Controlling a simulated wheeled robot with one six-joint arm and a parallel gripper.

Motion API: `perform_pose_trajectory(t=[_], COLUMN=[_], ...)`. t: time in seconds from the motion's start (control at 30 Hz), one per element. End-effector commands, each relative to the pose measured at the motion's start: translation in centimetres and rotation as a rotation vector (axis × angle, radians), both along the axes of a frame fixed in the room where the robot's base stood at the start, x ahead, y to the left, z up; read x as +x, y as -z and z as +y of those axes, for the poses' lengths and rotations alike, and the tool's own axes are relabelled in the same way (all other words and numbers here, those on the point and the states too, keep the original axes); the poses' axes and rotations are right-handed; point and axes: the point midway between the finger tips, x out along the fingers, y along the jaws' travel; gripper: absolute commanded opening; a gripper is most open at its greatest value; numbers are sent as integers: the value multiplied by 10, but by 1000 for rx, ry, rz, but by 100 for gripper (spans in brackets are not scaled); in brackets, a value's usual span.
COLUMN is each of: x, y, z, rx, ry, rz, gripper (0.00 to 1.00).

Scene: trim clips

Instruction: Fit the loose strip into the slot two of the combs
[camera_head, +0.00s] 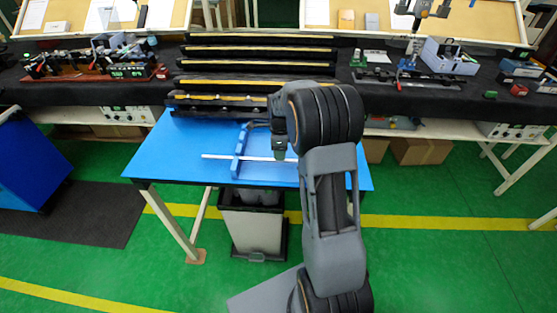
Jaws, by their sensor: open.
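A thin white strip (222,156) runs left to right above the blue table, crossing a blue comb (241,141) near its front end. I cannot tell whether the strip sits in a slot or only rests on the comb. My gripper (280,156) is over the right part of the strip, pointing down. It is open, though its fingers are small and hard to make out. My arm hides the strip's right end and that part of the table. I can make out only one comb clearly; the slots are too small to tell apart.
The blue table (165,160) is bare at the left. A stepped black rack (255,68) with yellowish strips stands behind it, between dark benches with equipment. A grey bin (252,228) stands below the table. A blue cabinet (30,160) is at the far left.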

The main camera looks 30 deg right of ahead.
Motion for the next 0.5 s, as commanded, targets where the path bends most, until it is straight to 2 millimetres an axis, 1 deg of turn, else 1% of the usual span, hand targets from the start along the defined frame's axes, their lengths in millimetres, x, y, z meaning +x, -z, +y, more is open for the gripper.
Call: perform_pose_trajectory(t=[0.1, 0.23, 0.33, 0.5], x=[-1, -1, -1, -1], y=[16, 30, 35, 36], z=[1, 1, 1, 1], rx=[1, 1, 0, 0], ry=[-1, 0, 0, 0], rz=[4, 3, 1, 0], gripper=[45, 45, 45, 45])
